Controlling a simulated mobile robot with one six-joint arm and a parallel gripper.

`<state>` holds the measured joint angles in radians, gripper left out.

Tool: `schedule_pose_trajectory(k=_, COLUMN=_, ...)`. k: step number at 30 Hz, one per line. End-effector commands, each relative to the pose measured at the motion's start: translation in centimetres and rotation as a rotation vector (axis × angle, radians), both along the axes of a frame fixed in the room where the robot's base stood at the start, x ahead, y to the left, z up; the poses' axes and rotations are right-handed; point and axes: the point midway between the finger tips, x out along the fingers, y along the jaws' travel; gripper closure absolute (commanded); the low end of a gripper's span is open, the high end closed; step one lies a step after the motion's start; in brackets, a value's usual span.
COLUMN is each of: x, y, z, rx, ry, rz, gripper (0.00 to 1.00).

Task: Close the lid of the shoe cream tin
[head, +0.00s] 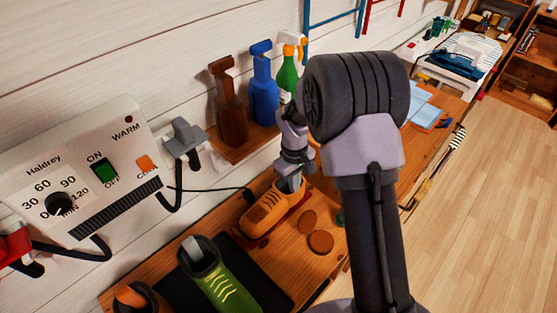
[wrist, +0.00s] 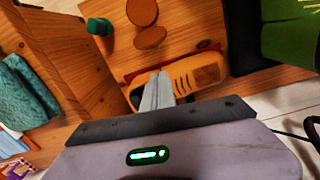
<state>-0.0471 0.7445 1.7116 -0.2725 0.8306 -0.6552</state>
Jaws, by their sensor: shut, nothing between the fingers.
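Two brown round discs lie close together on the wooden bench, one disc (head: 307,221) behind the other disc (head: 321,242). They look like the shoe cream tin and its lid, but I cannot tell which is which or whether a hinge joins them. In the wrist view they show at the top, one disc (wrist: 142,11) beyond the other disc (wrist: 150,38). My gripper (head: 290,183) is shut and empty, pointing down at the orange shoe, left of and behind the discs. In the wrist view the closed fingers (wrist: 157,88) overlap the shoe; I cannot tell whether they touch.
The orange shoe (head: 267,212) sits on a red mat beside the discs. A green shoe (head: 215,278) stands on a black mat. A small green object (wrist: 99,26) is near the discs. Spray bottles (head: 263,85) stand on a shelf behind. Bare wood surrounds the discs' front side.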

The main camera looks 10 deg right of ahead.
Motion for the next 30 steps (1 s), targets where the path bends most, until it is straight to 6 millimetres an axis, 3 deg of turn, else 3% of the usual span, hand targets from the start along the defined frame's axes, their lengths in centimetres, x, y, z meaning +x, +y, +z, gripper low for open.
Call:
schedule_pose_trajectory(k=1, x=0.1, y=-0.1, z=-2.1, rx=-0.007, ry=0.028, rz=0.038, gripper=1.0)
schedule_pose_trajectory(k=3, x=0.3, y=-0.1, z=-4.2, rx=-0.013, ry=0.05, rz=0.08, gripper=1.0)
schedule_pose_trajectory(k=18, x=-0.5, y=-0.6, z=-13.3, rx=-0.016, ry=0.061, rz=0.098, gripper=1.0)
schedule_pose_trajectory(k=24, x=-0.6, y=-0.7, z=-15.1, rx=-0.015, ry=0.059, rz=0.098, gripper=1.0)
schedule_pose_trajectory(k=30, x=-0.6, y=-0.8, z=-15.2, rx=-0.015, ry=0.059, rz=0.097, gripper=1.0)
